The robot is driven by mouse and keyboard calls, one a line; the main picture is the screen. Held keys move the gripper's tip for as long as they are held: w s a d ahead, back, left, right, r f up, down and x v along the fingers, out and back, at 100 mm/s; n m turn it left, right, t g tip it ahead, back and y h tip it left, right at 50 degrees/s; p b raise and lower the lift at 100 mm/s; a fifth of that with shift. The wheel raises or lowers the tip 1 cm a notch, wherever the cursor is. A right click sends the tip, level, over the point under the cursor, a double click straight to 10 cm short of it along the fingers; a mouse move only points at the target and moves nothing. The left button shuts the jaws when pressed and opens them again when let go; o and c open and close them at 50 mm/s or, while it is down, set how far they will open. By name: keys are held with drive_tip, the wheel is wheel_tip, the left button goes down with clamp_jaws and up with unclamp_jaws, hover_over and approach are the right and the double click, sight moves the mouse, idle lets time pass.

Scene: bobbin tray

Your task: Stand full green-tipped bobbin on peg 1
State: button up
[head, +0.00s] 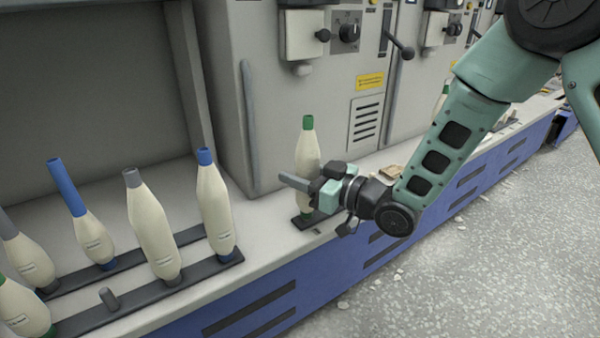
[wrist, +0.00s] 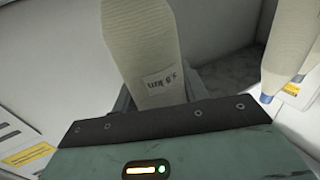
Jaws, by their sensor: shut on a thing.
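A full cream bobbin with a green tip (head: 308,140) is upright at the machine's front, above a short dark strip (head: 300,223). My gripper (head: 306,188) is shut on its middle. I cannot tell whether its foot rests on the strip. In the wrist view the held bobbin (wrist: 150,45) shows a printed label above the dark jaw edge; its tip is out of view. On the left, a dark peg rail (head: 75,324) has a bare peg (head: 108,298). No peg number is readable.
Near the bare peg stand a full grey-tipped bobbin (head: 150,230), a full blue-tipped bobbin (head: 213,205) and a thinner one with a long blue tube (head: 92,235). Two more bobbins are at the left edge. A machine cabinet (head: 232,90) stands behind the ledge.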

drive_tip(key=shift+f, duration=0.35)
drive_tip(key=o, duration=0.7)
drive_tip(key=shift+o, duration=0.2)
drive_tip(key=v, duration=1.1)
drive_tip(key=shift+b, duration=0.3)
